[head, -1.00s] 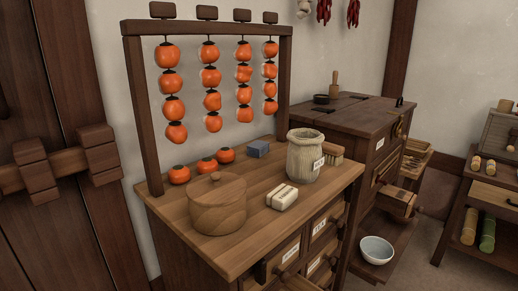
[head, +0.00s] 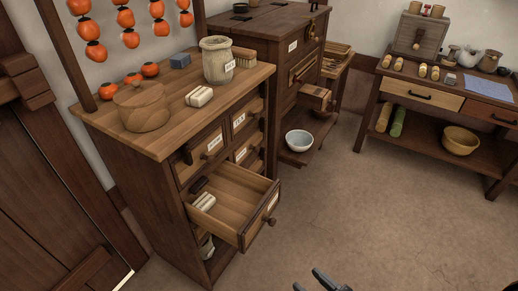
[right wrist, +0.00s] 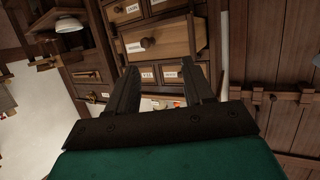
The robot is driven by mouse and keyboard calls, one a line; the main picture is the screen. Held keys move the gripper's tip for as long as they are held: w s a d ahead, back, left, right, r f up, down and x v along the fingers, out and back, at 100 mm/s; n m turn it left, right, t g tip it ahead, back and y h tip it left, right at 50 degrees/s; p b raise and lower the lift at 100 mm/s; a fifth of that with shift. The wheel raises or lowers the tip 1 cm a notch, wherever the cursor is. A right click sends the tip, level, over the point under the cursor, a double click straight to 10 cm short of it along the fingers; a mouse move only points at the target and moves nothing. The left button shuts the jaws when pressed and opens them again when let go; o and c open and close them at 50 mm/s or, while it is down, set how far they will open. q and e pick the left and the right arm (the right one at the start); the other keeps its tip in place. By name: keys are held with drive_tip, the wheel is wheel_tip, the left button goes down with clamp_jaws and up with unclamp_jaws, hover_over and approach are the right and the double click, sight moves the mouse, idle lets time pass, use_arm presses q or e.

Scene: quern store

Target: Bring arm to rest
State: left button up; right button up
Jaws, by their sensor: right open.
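My right gripper (head: 322,282) shows at the bottom edge of the head view, over the floor. Its two fingers are apart with nothing between them. In the right wrist view the same gripper (right wrist: 165,78) is open and empty, pointing towards the drawer chest. The chest has one drawer (head: 232,204) pulled out, with a pale wrapped block (head: 203,202) and a dark item inside. The gripper is apart from this drawer, to its lower right in the head view. My left gripper is not in view.
The chest top (head: 165,140) holds a round wooden box (head: 141,108), a jar (head: 217,62) and persimmons. A dark cabinet (head: 265,40) stands behind, with a white bowl (head: 299,140) low down. A side table (head: 440,100) stands right. The floor (head: 370,200) between is clear.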

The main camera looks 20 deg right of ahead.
use_arm(q)
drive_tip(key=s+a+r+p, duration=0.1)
drive_tip(key=p, duration=0.2)
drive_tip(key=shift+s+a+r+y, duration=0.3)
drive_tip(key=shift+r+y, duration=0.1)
use_arm(e)
drive_tip(key=w+a+r+g+h, duration=0.1)
drive_tip(key=w+a+r+g, duration=0.2)
drive_tip(key=r, duration=0.4)
drive_tip(key=shift+w+a+r, duration=0.4)
drive_tip(key=shift+w+a, duration=0.15)
drive_tip(key=shift+a, duration=0.2)
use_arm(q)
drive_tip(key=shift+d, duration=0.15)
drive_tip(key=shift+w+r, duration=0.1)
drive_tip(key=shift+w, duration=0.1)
